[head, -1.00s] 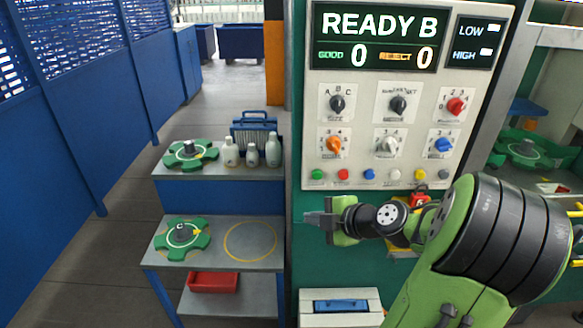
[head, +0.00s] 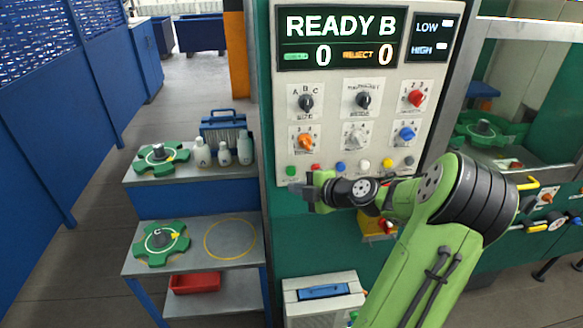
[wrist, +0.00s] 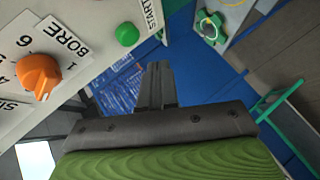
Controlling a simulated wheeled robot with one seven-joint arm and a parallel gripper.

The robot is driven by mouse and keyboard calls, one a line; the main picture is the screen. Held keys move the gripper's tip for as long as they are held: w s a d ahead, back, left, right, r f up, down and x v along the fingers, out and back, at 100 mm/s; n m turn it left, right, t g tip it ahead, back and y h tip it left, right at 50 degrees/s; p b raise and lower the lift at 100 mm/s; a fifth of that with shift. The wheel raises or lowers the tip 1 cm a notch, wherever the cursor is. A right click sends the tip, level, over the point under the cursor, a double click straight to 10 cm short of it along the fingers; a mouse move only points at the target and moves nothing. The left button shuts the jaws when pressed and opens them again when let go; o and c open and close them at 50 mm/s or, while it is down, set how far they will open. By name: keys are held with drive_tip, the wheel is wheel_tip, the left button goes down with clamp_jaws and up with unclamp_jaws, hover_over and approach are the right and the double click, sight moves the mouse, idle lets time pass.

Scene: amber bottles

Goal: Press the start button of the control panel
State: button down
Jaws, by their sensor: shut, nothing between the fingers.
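The control panel (head: 330,115) is a pale upright board with a display reading READY B, several knobs and a bottom row of coloured buttons. The green start button (head: 291,171) is at the left end of that row. In the wrist view the green button (wrist: 127,34) sits beside a START label (wrist: 150,14), up and to the left of the fingers. My gripper (head: 296,188) is shut and empty. In the head view it is just below the green button; contact cannot be seen. In the wrist view the fingertips (wrist: 159,68) appear apart from the button.
An orange BORE knob (wrist: 38,75) is at the left in the wrist view. A shelf unit (head: 190,228) with green star-shaped parts and pale bottles (head: 223,152) stands left of the panel.

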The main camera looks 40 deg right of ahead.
sight(291, 171)
drive_tip(key=shift+w+d+b, duration=0.35)
drive_tip(key=shift+w+d, duration=0.35)
drive_tip(key=shift+w, duration=0.35)
drive_tip(key=shift+w, duration=0.15)
idle(1.1)
drive_tip(key=shift+w+d+b, duration=0.2)
drive_tip(key=shift+w+b, duration=0.05)
drive_tip(key=shift+b, duration=0.25)
